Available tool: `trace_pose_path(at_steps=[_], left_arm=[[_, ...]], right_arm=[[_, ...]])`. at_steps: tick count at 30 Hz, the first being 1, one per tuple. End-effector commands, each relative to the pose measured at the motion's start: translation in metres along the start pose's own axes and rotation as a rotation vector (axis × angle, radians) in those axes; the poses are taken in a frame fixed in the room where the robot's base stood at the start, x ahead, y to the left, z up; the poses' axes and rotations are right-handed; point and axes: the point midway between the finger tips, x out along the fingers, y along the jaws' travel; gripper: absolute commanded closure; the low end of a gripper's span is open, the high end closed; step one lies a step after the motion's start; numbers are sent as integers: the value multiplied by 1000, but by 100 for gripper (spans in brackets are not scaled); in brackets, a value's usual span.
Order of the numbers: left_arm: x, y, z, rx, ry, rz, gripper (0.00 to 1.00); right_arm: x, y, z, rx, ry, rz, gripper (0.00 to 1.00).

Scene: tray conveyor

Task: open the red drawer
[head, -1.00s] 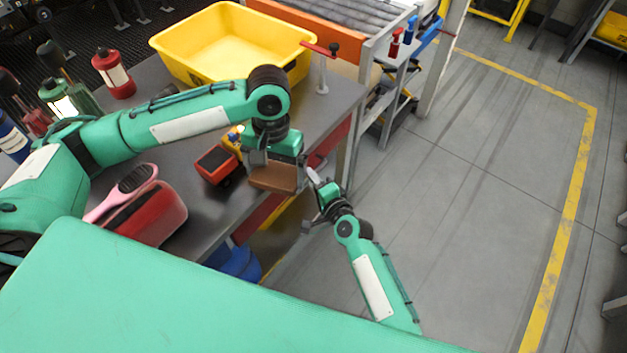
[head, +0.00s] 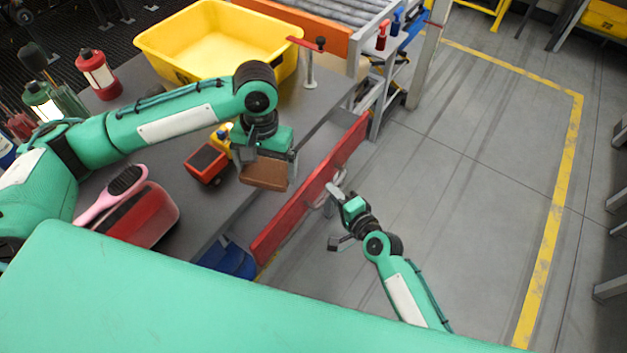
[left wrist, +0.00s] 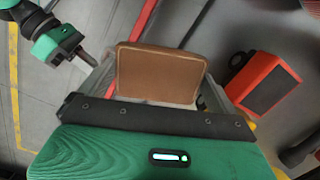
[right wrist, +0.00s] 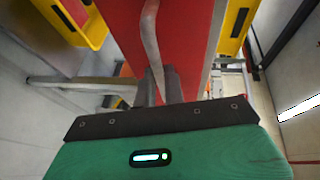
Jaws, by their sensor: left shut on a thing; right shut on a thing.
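The red drawer's front (head: 318,185) stands out from the table's edge, with a gap between them, so the drawer is at least partly open. My right gripper (head: 334,205) is shut on the drawer's pale handle (right wrist: 151,35); the red front (right wrist: 108,28) fills the upper middle of the right wrist view. My left gripper (head: 266,167) is shut on a brown, flat, block-like thing (head: 265,176). It holds this between the table's edge and the drawer front. The brown thing shows in the left wrist view (left wrist: 160,75). The drawer's inside is mostly hidden.
On the grey table (head: 205,224) are a yellow bin (head: 165,48), a red toy truck (head: 205,163), a red box-like thing (head: 150,216) with a pink brush (head: 97,207), and a red lantern (head: 98,75). A blue thing (head: 228,260) is below the table. Floor at right is clear.

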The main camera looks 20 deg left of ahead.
Motion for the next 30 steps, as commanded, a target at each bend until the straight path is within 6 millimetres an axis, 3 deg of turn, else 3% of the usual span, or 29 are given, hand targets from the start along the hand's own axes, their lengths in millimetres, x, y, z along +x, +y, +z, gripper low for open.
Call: trace_pose_path(at_steps=[1,6,15,21,30], left_arm=[[3,0,0,0,0,0,29],[12,0,-1,0,0,0,29],[27,0,-3,0,0,0,29],[32,0,-4,0,0,0,29],[33,0,-4,0,0,0,29]], right_arm=[[-16,8,-7,-4,1,5,100],[-58,17,-24,-4,0,3,100],[-109,28,-45,-3,0,2,100],[-126,30,-52,-1,0,1,100],[-132,30,-55,1,1,1,100]])
